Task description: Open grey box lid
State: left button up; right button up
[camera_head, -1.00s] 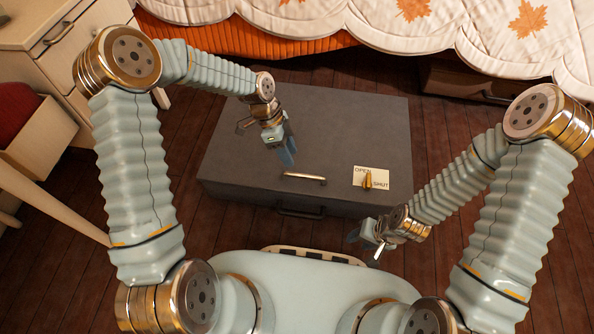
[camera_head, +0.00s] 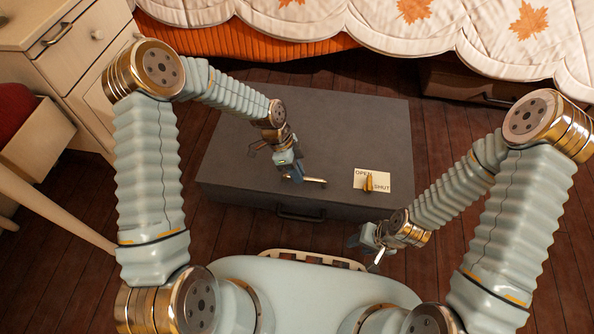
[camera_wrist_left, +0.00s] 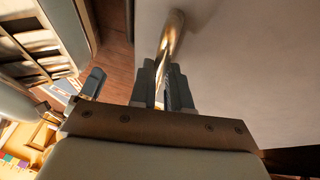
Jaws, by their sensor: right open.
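The grey box (camera_head: 340,130) lies on the floor with its lid down. A brass bar handle (camera_head: 315,181) sits on the lid near the front edge. My left gripper (camera_head: 293,174) is at the handle's left part. In the left wrist view, the handle (camera_wrist_left: 172,35) runs between the fingertips (camera_wrist_left: 165,78), which flank it closely; a firm hold cannot be made out. A plate marked OPEN and SHUT (camera_head: 382,178) with a brass knob (camera_head: 368,184) is right of the handle. My right gripper (camera_head: 366,242) is open and empty, just beyond the box's front right side.
A dark carrying handle (camera_head: 300,214) is on the box's front face. The quilted bed (camera_head: 400,30) stands behind the box. A drawer cabinet (camera_head: 75,50) and an open drawer (camera_head: 40,140) are at the left. Wooden floor (camera_head: 450,130) is clear right of the box.

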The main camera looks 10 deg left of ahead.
pick_arm(q)
grip_shut()
jog(key=w+r+g+p, duration=0.1)
jog(key=w+r+p, duration=0.4)
jog(key=r, duration=0.6)
jog(key=w+r+g+p, duration=0.1)
jog(key=w+r+p, duration=0.5)
jog(key=r, duration=0.6)
jog(key=shift+n+g, duration=0.3)
